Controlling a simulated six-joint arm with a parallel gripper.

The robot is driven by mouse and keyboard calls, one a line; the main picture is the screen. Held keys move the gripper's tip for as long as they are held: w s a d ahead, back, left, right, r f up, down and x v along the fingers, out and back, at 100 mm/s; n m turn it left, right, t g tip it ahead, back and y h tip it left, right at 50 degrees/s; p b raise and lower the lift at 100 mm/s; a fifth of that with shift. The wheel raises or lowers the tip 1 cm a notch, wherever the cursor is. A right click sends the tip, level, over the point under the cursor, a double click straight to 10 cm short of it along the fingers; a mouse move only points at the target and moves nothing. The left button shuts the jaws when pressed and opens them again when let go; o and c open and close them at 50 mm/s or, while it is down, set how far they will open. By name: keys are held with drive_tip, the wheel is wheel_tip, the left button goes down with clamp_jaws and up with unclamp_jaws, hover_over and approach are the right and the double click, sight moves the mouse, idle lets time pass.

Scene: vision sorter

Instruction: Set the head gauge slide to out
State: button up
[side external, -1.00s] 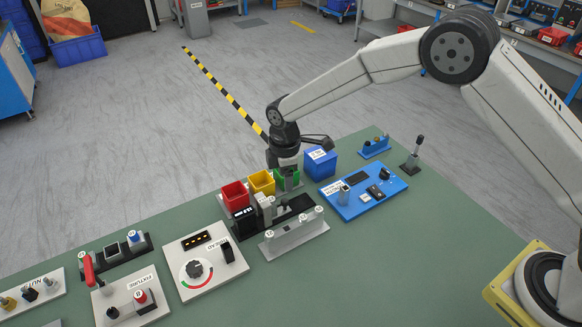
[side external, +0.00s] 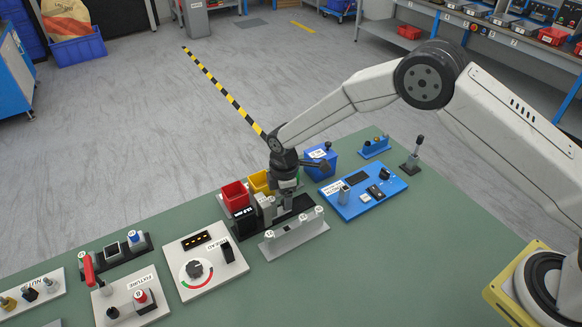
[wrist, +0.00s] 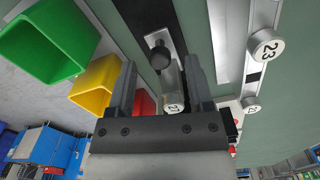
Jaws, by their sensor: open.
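My gripper (side external: 287,205) is open over the black rail (side external: 246,232) in the middle of the bench. In the wrist view, its two fingers (wrist: 161,62) stand on either side of a silver strip (wrist: 168,80) with a round black knob (wrist: 160,56). This strip lies along the black rail and looks like the slide. I cannot tell whether the fingers touch the knob. A pale numbered disc (wrist: 173,105) shows between the fingers. In the side view, my gripper hides the knob, and no label confirms the slide's name.
Red (side external: 235,196) and yellow (side external: 258,182) bins stand behind the rail; the wrist view shows a green bin (wrist: 45,40). A grey rail with numbered discs (side external: 294,240) lies in front. A blue control panel (side external: 368,200) is to the right, a white dial panel (side external: 190,288) to the left.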

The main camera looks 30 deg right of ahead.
drive_tip(key=shift+f, duration=0.55)
clamp_jaws()
idle(1.1)
